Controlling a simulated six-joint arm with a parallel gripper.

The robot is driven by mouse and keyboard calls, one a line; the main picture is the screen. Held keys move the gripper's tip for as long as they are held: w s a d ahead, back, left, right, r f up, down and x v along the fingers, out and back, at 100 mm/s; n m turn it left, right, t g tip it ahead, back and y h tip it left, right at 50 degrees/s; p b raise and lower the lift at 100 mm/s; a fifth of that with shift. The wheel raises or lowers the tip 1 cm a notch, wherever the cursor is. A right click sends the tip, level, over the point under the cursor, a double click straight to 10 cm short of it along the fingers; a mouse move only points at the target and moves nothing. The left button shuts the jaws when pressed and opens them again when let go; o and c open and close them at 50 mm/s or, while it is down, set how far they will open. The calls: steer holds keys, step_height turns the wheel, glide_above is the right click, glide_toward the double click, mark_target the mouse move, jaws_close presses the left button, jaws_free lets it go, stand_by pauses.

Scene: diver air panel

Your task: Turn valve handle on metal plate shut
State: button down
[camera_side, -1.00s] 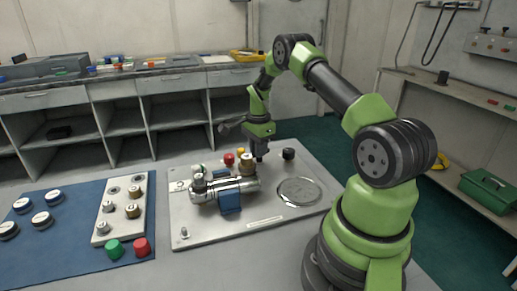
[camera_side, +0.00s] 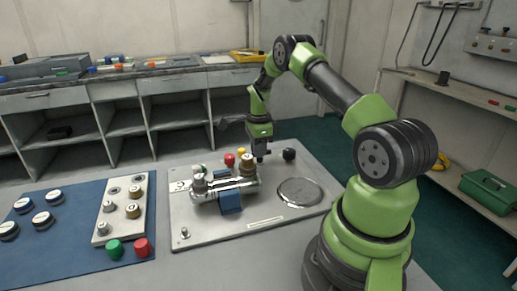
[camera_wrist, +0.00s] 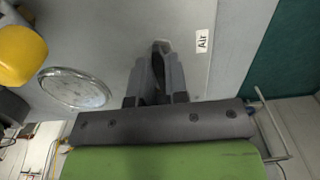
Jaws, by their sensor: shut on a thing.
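The metal plate (camera_side: 200,233) lies on the table and carries a silver pipe assembly (camera_side: 227,188) with a blue block (camera_side: 230,201) and brass fittings. My gripper (camera_side: 261,157) is low over the plate, behind the right end of the pipe. In the wrist view my gripper (camera_wrist: 160,72) has its fingers close together around a narrow dark part (camera_wrist: 159,65), apparently the valve handle. The fingers hide most of it, so its angle cannot be told. An "Air" label (camera_wrist: 202,41) is on the plate to the right of the fingers.
A red knob (camera_side: 230,159), a yellow knob (camera_wrist: 20,54) and a black knob (camera_side: 289,154) stand close around my gripper. A round disc (camera_side: 300,191) is on the plate's right. A blue mat (camera_side: 70,249) with loose fittings lies left. The plate's front right is clear.

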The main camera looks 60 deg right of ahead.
steer(key=c, duration=1.1)
jaws_free()
steer(key=shift+r, duration=0.1)
step_height(320, 180, up, 10)
steer(key=shift+f, duration=0.1)
